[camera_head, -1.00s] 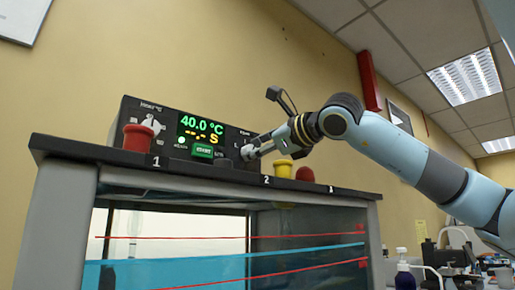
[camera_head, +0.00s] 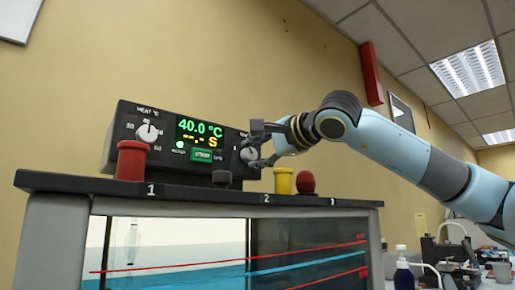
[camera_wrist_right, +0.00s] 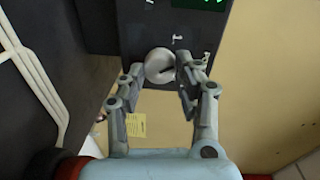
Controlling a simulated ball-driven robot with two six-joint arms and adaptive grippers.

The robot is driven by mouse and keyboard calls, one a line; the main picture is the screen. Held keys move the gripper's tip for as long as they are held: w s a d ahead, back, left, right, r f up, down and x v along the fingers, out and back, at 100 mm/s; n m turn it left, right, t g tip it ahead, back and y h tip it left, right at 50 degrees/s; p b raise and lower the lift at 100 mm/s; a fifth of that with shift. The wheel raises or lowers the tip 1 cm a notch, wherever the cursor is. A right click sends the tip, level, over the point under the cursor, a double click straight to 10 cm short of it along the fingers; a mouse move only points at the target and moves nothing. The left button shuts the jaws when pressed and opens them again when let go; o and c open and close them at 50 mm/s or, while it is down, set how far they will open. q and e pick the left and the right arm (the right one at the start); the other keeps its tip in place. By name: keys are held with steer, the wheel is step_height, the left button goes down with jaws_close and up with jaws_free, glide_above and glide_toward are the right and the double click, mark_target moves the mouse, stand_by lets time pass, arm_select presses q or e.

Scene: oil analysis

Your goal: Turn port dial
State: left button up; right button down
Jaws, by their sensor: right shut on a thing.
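The port dial (camera_wrist_right: 160,66) is a round light-grey knob with a dark pointer mark on the black control box (camera_head: 120,125). It also shows in the head view (camera_head: 249,155), partly covered by the fingers. My right gripper (camera_head: 256,146) reaches in from the right and is shut on the dial. In the wrist view its fingers (camera_wrist_right: 160,82) stand on either side of the knob. The display (camera_head: 200,130) reads 40.0 °C in green with yellow dashes and an S below. My left gripper is not in view.
A heat dial (camera_head: 148,132) sits left of the display. A bottle (camera_head: 403,272) stands lower right.

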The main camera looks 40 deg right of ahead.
steer(key=n+p, duration=0.1)
steer(key=n, duration=0.4)
steer(key=shift+a+p, duration=0.15)
steer(key=shift+p, duration=0.2)
steer(key=shift+f, duration=0.1)
steer(key=c, duration=0.9)
jaws_free()
steer(key=shift+h, duration=0.3)
